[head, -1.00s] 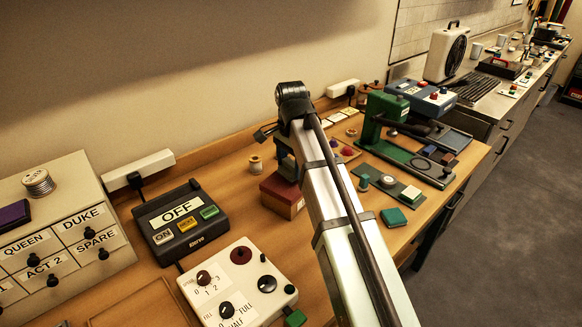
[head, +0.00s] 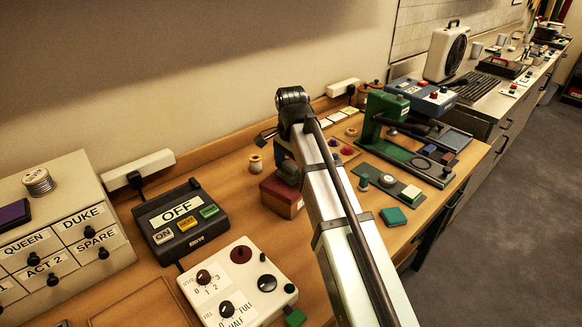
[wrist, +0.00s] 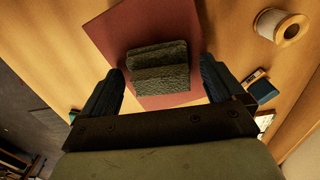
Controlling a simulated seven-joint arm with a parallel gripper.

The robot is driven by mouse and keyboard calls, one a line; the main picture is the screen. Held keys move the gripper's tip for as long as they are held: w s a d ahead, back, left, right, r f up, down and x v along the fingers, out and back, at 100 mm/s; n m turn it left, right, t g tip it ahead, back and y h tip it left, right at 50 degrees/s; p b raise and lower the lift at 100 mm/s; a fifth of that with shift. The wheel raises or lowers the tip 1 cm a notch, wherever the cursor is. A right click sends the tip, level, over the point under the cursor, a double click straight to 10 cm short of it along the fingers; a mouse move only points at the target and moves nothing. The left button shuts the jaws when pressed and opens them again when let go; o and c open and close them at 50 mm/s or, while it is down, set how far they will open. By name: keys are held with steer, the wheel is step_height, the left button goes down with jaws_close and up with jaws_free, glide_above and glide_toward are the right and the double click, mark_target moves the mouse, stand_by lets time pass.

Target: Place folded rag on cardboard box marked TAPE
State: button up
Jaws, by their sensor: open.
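A dark grey-green folded cloth, apparently the rag (wrist: 160,78), lies over the flat top of a reddish-brown box (wrist: 110,32) in the wrist view. My gripper (wrist: 160,66) is open, with one blue finger on each side of the cloth and a gap to each. In the head view the same box (head: 290,204) stands on the wooden table, with my gripper (head: 287,172) just above its top. The cloth is hidden there behind my arm. I cannot read TAPE on any visible face of the box.
A wooden spool (head: 256,164) stands behind the box. The black OFF switch box (head: 180,221) and a white knob panel (head: 238,282) are at left. A green press (head: 405,155) and a teal block (head: 393,217) are at right.

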mark_target(291, 166)
steer(key=shift+r, duration=0.1)
steer(key=shift+r, duration=3.8)
